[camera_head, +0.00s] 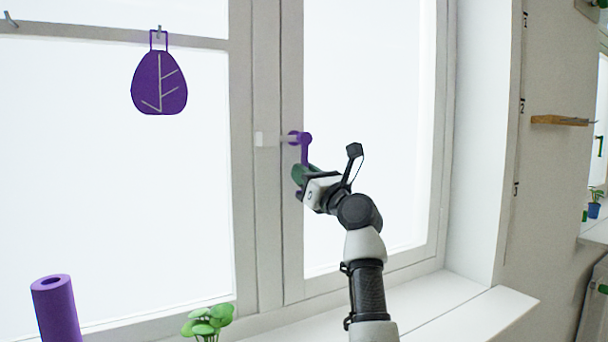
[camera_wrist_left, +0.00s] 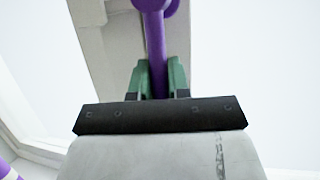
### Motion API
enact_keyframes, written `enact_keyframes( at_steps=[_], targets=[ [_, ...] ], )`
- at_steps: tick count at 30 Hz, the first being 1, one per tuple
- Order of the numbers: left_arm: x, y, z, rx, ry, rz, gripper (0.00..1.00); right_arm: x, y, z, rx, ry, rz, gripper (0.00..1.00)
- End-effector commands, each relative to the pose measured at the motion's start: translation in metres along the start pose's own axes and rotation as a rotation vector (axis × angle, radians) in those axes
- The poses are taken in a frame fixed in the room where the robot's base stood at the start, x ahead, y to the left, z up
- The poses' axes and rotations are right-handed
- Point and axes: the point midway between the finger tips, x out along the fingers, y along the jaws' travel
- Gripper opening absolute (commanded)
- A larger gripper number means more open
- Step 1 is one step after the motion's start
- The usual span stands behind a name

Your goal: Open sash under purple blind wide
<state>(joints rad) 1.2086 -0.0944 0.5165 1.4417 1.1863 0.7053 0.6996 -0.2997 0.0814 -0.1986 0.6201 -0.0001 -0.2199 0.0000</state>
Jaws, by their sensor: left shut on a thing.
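The window sash (camera_head: 293,230) is a pale frame around a bright pane. It looks closed against the middle post, though a small gap cannot be ruled out. A purple handle (camera_head: 305,150) is on its left stile, its grip pointing down. My left gripper (camera_head: 301,176) is shut on the lower part of this handle. In the left wrist view, the green fingertips (camera_wrist_left: 158,80) stand on both sides of the purple bar (camera_wrist_left: 155,45). No purple blind can be made out; the window's top is out of view. My right gripper is not in view.
A purple leaf ornament (camera_head: 159,84) hangs from a hook on the left window. A purple roll (camera_head: 56,308) and a green plant (camera_head: 208,321) stand at the lower left. The sill (camera_head: 480,315) is bare at right. A wooden shelf (camera_head: 560,120) is on the right wall.

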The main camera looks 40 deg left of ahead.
Motion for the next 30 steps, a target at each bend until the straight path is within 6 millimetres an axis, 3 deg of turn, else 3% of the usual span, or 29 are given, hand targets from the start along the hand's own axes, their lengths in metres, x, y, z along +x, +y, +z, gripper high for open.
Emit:
enact_keyframes(
  at_steps=[8, 9, 13, 23, 30],
  targets=[
    [0.0, 0.0, 0.0, 0.01, -0.002, 0.001, 0.0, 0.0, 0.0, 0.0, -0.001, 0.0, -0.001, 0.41],
    [0.0, 0.0, 0.0, 0.01, -0.002, 0.001, 0.21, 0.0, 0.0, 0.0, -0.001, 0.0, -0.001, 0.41],
    [0.0, 0.0, 0.0, 0.008, -0.002, 0.001, 0.41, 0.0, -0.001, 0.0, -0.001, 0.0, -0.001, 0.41],
    [-0.004, -0.001, -0.001, 0.005, -0.001, -0.001, 0.41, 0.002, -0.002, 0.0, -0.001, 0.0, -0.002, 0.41],
    [-0.042, -0.001, -0.004, 0.005, -0.001, -0.003, 0.41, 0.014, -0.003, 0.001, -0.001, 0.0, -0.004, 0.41]
  ],
)
